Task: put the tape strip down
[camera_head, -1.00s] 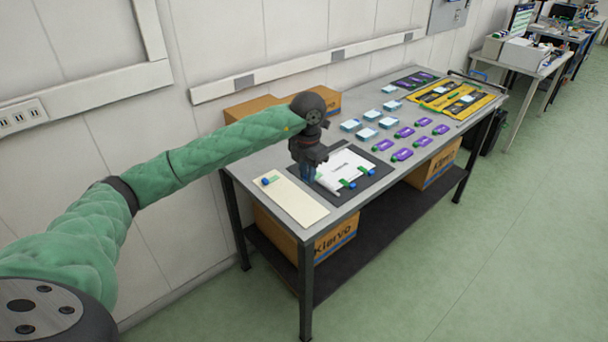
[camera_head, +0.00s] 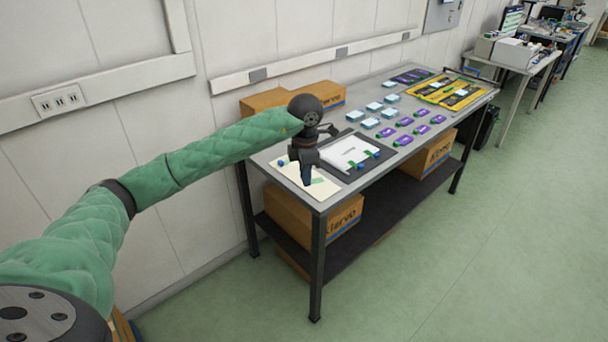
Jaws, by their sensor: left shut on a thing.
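My left gripper (camera_head: 306,182) points down over the cream board (camera_head: 318,191) at the near left end of the table. It is shut on the tape strip (camera_head: 318,181), a small green piece showing just right of the fingertips. I cannot tell whether the strip touches the board. A small blue piece (camera_head: 281,163) lies at the board's left edge. Right of the gripper, a white pouch or sheet (camera_head: 348,152) lies on a dark mat, with green and blue pieces along its near edge. My right gripper is not in view.
The metal table (camera_head: 318,205) also carries several light-blue boxes (camera_head: 371,123), purple-and-green pieces (camera_head: 403,140) and yellow-edged trays (camera_head: 445,92). Cardboard boxes (camera_head: 345,215) stand on the shelf below and another (camera_head: 320,93) behind the table. A wall lies close behind.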

